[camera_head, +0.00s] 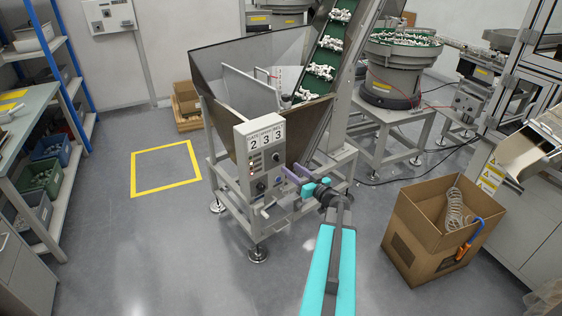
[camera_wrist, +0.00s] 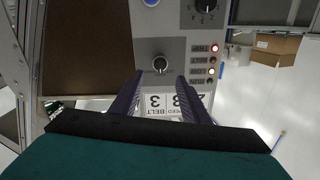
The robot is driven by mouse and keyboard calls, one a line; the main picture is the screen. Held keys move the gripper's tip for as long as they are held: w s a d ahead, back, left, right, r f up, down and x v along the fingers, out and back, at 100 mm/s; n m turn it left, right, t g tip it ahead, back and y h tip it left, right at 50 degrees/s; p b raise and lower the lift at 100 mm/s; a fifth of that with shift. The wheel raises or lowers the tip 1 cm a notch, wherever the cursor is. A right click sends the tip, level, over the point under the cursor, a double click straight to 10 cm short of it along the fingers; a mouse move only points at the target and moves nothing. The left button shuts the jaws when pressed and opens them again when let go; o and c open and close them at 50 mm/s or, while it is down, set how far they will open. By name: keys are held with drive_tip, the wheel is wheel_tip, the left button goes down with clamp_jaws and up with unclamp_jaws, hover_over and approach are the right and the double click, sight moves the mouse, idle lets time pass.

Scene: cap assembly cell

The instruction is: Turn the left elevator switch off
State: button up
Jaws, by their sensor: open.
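A grey control box (camera_head: 243,150) is fixed to the front of the elevator hopper (camera_head: 222,75). My gripper (camera_head: 291,173) is in front of the box's right side. In the wrist view, upside down, my open purple fingers (camera_wrist: 160,76) stand either side of the switch's line, apart from it, with nothing between them.
The box also bears a second, dial-like knob (camera_wrist: 205,8), number plates (camera_wrist: 165,104) and a column of indicator lights, the top one red (camera_wrist: 214,48). A cardboard box (camera_head: 425,235) stands right of my arm. The floor left of the hopper is free around the yellow square (camera_head: 165,170).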

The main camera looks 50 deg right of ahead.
sight(277, 158)
drive_tip(key=w, duration=0.5)
drive_tip(key=w+d+p, duration=0.1)
drive_tip(key=w, duration=0.1)
drive_tip(key=shift+w, duration=0.3)
drive_tip(key=shift+c, duration=0.3)
drive_tip(key=c, duration=1)
